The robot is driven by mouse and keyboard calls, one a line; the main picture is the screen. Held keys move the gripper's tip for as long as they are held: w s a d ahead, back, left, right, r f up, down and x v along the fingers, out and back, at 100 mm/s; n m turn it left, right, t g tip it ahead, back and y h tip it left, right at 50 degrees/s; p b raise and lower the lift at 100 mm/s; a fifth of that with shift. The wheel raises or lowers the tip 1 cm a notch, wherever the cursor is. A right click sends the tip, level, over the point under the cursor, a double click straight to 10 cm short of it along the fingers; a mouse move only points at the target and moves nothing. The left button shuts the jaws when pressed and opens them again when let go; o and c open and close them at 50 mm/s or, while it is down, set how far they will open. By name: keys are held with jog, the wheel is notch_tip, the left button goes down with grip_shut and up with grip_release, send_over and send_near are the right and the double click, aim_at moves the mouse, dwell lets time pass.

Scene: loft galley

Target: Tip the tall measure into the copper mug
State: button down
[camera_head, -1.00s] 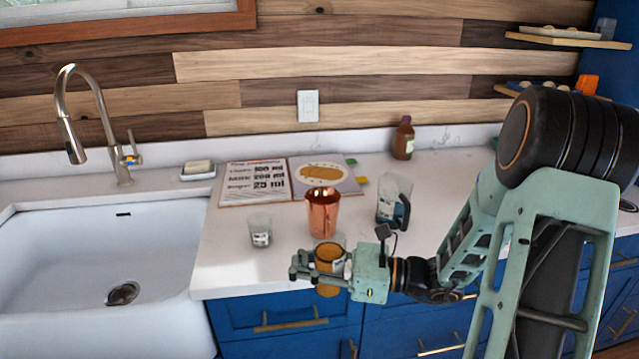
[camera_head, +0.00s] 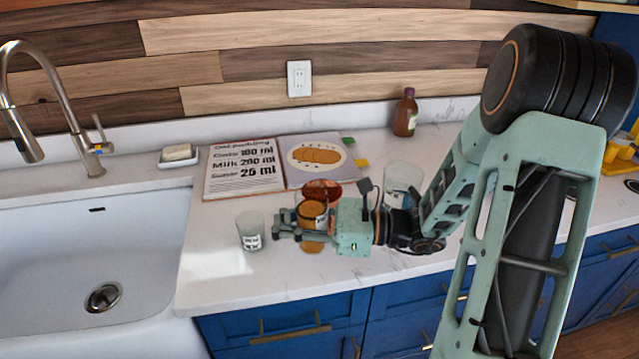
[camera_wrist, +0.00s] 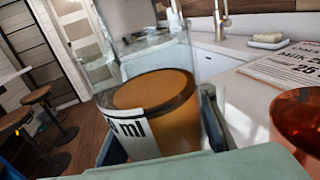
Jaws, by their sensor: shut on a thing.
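My gripper (camera_head: 288,225) is shut around a clear tall measure (camera_head: 312,213) holding tan-brown contents. In the wrist view the measure (camera_wrist: 152,112) stands between the fingers, close to upright; its label is partly hidden and ends in "0 ml". The contents fill its lower part and the clear glass rises above them. The copper mug (camera_head: 322,187) stands on the counter just behind the held measure in the head view, which hides most of its body. It also shows at the right edge of the wrist view (camera_wrist: 300,118), apart from the measure.
A small clear measure (camera_head: 250,231) stands left of my gripper. A clear jug (camera_head: 403,174) is behind my wrist, partly hidden. The sink (camera_head: 90,250) is at left.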

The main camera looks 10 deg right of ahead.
jog(key=shift+r, duration=0.15)
jog(key=w+r+m+p, duration=0.1)
jog(key=m, duration=0.1)
jog(key=r+m+p, duration=0.1)
jog(key=m+p, duration=0.1)
jog(key=w+r+m+p, duration=0.1)
jog(key=m+p, duration=0.1)
jog(key=shift+w+d+r, duration=0.1)
jog(key=shift+w+d, duration=0.2)
jog(key=shift+d, duration=0.1)
dwell(0.6)
jog(key=shift+w+d+m, duration=0.15)
jog(key=shift+w+m, duration=0.15)
jog(key=shift+m, duration=0.5)
jog(key=shift+r+m+t+p, duration=0.3)
jog(key=shift+r+m+p, duration=0.1)
jog(key=shift+m+p, duration=0.45)
jog(key=shift+f+m+b, duration=0.7)
jog(key=shift+f+m, duration=0.25)
jog(key=shift+f, duration=0.05)
dwell(0.5)
jog(key=shift+r+m+y+p, duration=0.3)
jog(key=shift+r+m+p, duration=0.25)
jog(key=shift+m, duration=0.35)
dwell(0.5)
jog(key=shift+f+m+t, duration=0.2)
jog(key=shift+m+t, duration=0.1)
jog(key=shift+m, duration=0.7)
dwell(0.6)
